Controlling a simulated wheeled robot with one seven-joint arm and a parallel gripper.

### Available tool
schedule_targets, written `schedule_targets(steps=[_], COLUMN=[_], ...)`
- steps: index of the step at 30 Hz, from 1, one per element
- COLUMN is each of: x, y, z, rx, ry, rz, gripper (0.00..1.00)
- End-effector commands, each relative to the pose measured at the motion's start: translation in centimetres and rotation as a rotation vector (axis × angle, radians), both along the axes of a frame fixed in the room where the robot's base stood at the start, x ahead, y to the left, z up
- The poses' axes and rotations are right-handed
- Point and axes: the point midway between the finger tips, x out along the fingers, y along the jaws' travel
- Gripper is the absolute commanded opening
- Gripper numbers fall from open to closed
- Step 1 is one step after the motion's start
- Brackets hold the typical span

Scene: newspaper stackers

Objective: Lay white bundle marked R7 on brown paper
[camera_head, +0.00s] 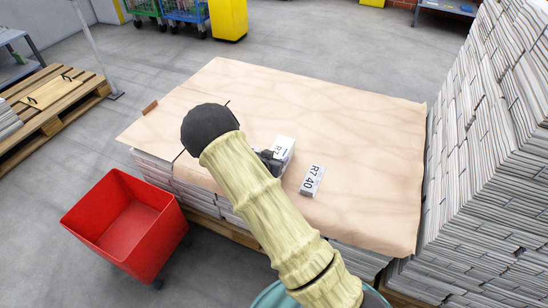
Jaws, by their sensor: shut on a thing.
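The brown paper (350,125) covers the top of a low stack of newspapers. My gripper (271,157) shows only as a dark piece beside my arm, which hides the rest of it. It is shut on a small white bundle (284,146) marked R7, over the front middle of the paper. I cannot tell whether the bundle touches the paper. A second white piece marked R7 40 (312,181) lies on the paper to the right of my gripper, near the front edge.
A tall newspaper stack (490,150) rises along the paper's right side. A red bin (115,220) stands at the front left. A wooden pallet (50,105) is at the far left. The back and right of the paper are clear.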

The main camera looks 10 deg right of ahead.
Motion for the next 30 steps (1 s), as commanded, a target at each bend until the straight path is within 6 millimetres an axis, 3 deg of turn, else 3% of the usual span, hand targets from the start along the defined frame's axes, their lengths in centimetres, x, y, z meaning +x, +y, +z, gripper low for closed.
schedule_targets(steps=[17,18,22,30], x=[0.1,0.1,0.1,-0.1], y=[-0.1,0.0,0.0,0.1], z=[-0.6,-0.6,-0.6,-1.0], rx=[-0.002,-0.002,-0.001,0.001], ry=[-0.006,-0.006,-0.005,0.004], rz=[0.000,0.000,0.000,0.001], gripper=[0.00,0.64,0.87,0.87])
